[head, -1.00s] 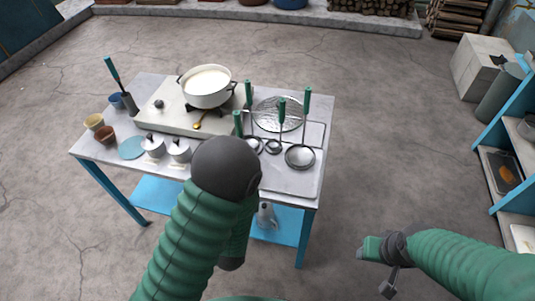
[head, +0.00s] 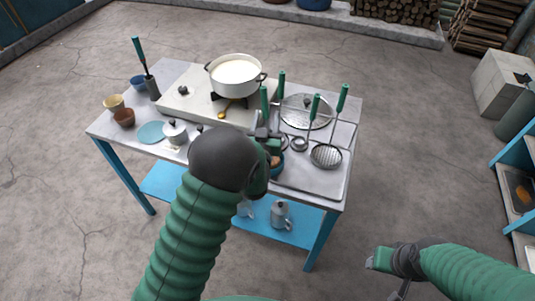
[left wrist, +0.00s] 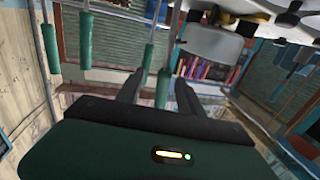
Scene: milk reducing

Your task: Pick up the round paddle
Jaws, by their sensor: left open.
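A wide, round, flat perforated metal disc (head: 307,111), which looks like the round paddle, lies at the table's back right. An upright green handle (head: 281,84) rises beside its left edge. My left gripper (head: 263,132) is open among the utensils, left of the disc and close to the nearest green handle (head: 265,103). My forearm partly hides it. In the left wrist view its open fingers (left wrist: 150,88) point toward several hanging-looking green handles (left wrist: 148,57); I cannot tell which belongs to the disc. My right gripper (head: 376,262) is low, off the table; its jaws are unclear.
A mesh strainer (head: 326,156) and a small ladle (head: 299,144) stand right of the gripper. A white pot of milk (head: 235,75) sits on the stove (head: 185,103). Cups, a blue disc (head: 151,132) and a lidded pot (head: 174,132) occupy the left. A blue shelf stands at right.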

